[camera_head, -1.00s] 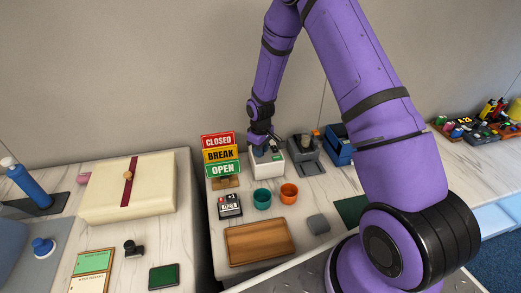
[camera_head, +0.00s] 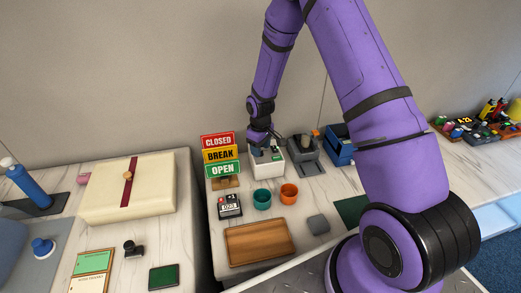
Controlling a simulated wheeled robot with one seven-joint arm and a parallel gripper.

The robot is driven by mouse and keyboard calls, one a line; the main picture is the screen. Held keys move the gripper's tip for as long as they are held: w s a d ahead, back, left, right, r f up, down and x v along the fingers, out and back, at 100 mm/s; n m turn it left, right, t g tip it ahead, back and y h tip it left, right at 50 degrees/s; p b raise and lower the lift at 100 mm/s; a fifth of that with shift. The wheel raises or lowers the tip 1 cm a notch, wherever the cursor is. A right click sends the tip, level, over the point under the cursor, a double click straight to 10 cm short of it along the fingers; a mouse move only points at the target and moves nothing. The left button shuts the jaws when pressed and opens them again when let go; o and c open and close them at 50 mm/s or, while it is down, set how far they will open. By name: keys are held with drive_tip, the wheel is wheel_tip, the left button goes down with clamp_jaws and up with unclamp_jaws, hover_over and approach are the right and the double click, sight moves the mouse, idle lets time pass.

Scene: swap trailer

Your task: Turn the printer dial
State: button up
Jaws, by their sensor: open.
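A small white box-shaped machine with a dark top and a green patch, which looks like the printer (camera_head: 268,170), stands on the marble counter behind the cups. My gripper (camera_head: 260,145) is at the printer's top, pointing down, with its jaws open. The fingers and the wrist cover part of the printer's top. The dial itself cannot be made out; it is hidden or too small. I cannot tell whether the fingers touch it.
A CLOSED/BREAK/OPEN sign (camera_head: 220,155) stands close left of the printer. A grey machine (camera_head: 306,158) stands close right. A teal cup (camera_head: 262,199) and an orange cup (camera_head: 289,193) stand in front. A wooden tray (camera_head: 258,242) lies nearer.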

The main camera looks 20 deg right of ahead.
wheel_tip(320, 180, up, 10)
drive_tip(key=shift+f, duration=0.25)
idle(0.5)
drive_tip(key=s+r+m+t, duration=0.1)
drive_tip(key=s+r, duration=0.5)
drive_tip(key=r, duration=0.6)
drive_tip(key=s+r+m+t, duration=0.2)
drive_tip(key=s+r, duration=0.4)
drive_tip(key=r, duration=0.6)
drive_tip(key=s+r+m+t, duration=0.1)
drive_tip(key=s+r, duration=0.3)
drive_tip(key=s, duration=0.7)
drive_tip(key=s+r+m+t, duration=0.1)
drive_tip(key=s+r, duration=0.4)
drive_tip(key=s, duration=0.6)
drive_tip(key=shift+s+a+r+m, duration=0.25)
drive_tip(key=shift+r+m, duration=0.05)
drive_tip(key=shift+m, duration=0.1)
